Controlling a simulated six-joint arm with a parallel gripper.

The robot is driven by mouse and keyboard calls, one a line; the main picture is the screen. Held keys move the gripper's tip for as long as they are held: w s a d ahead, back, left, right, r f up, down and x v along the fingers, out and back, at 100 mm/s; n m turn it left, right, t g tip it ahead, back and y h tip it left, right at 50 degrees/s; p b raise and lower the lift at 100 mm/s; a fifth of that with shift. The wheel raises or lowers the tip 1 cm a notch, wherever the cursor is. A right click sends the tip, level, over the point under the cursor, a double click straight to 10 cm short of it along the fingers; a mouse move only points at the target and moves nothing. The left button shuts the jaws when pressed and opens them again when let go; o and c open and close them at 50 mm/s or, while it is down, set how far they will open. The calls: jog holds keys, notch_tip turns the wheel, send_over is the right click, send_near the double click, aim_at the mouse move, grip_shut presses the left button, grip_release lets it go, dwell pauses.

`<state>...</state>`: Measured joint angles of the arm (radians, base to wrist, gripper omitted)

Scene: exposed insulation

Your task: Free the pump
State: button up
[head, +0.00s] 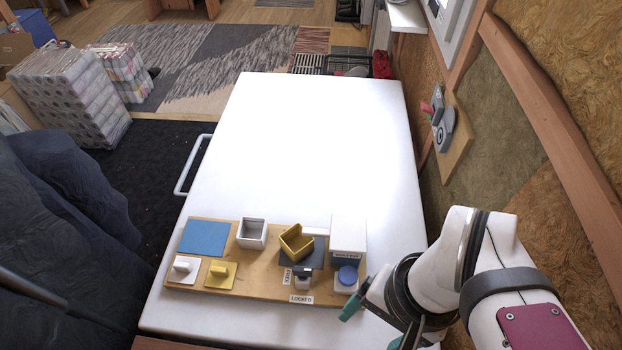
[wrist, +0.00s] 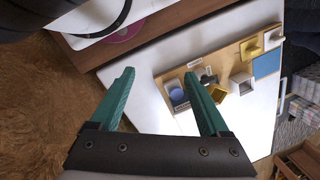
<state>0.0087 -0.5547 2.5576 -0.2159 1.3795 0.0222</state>
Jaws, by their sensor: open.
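A white block with a round blue cap (head: 347,276) stands at the right end of a wooden board; this may be the pump's button. A white dispenser-like housing (head: 348,236) with small dark lettering rises behind it. A small dark-and-white part (head: 303,281) sits to its left, above a label reading "LOCKED" (head: 301,299). A yellow open box (head: 297,243) sits tilted on a dark pad. My gripper (wrist: 160,75) is open and empty, just right of the board in the head view.
The wooden board (head: 255,282) also holds a grey-white open box (head: 252,234), a blue square (head: 203,237), a white knobbed piece (head: 182,269) and a yellow one (head: 220,274). The white table (head: 310,130) is clear behind it. A wall-mounted switch panel (head: 442,120) is at right.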

jog(key=w+m, duration=0.2)
jog(key=w+a+m+y, duration=0.1)
jog(key=w+m, duration=0.1)
jog(key=w+a+r+m, duration=0.1)
jog(key=w+m, duration=0.1)
jog(key=shift+w+a, duration=0.2)
jog(key=c, duration=0.4)
jog(key=m+y, duration=0.2)
jog(key=m, duration=0.4)
send_near(303, 269)
jog(key=x, duration=0.8)
jog(key=shift+a+f, duration=0.15)
jog(key=shift+f, duration=0.2)
jog(key=shift+c, duration=0.4)
grip_shut()
